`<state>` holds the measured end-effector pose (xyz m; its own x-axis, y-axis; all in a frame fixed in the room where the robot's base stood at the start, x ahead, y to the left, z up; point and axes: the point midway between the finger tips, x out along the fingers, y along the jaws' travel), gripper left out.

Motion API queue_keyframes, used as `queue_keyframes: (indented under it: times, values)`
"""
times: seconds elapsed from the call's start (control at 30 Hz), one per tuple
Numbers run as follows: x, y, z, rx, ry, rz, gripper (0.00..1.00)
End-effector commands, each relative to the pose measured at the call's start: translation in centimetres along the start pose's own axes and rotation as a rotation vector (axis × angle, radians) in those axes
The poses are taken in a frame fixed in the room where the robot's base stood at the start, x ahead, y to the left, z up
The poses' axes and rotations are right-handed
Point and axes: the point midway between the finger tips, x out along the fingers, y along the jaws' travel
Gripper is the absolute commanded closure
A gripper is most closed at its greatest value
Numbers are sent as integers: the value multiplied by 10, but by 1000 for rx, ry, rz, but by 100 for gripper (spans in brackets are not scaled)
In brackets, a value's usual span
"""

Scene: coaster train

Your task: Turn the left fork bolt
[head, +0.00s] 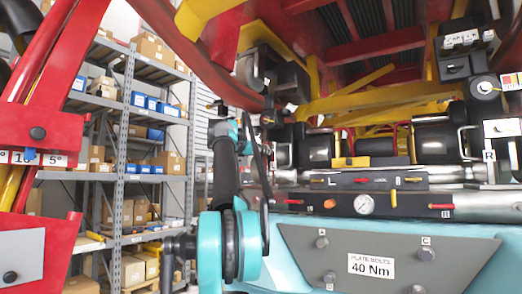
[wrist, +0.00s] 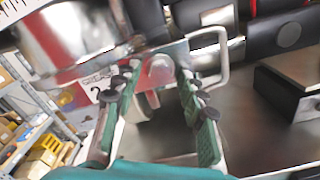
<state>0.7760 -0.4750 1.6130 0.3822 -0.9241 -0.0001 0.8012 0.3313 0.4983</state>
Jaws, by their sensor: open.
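My gripper (wrist: 160,74) is open in the wrist view, its two green fingers apart. A pale rounded part (wrist: 160,68), possibly a bolt head, shows between or just beyond the fingertips. It sits by a reddish plate with a white label bearing a "2". I cannot tell whether either finger touches it, nor confirm that it is the left fork bolt. In the head view my arm rises at the left of the coaster train's underside, and its own links mostly hide the gripper end. No fork bolt can be made out there.
A large metal cylinder (wrist: 70,35) and a wire handle (wrist: 222,55) crowd the fingers. A grey plate (head: 290,245) marked "PLATE BOLTS 40 Nm" and a gauge panel (head: 340,203) stand right of my arm. A red frame (head: 45,125) and shelving (head: 125,150) are at left.

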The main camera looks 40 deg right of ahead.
Motion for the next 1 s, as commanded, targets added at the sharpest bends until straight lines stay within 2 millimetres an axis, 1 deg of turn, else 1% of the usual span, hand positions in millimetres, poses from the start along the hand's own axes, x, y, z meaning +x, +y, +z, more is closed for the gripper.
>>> queue_keyframes:
  times: [0.13, 0.4, 0.47, 0.77, 1.0]
  values:
    - [0, 0, 0, 0, 0, 0, 60]
    - [0, 0, 0, 0, 0, 0, 93]
    - [0, 0, 0, 0, 0, 0, 100]
    - [0, 0, 0, 20, 0, 0, 100]
    - [0, 0, 0, 127, 1, -1, 100]
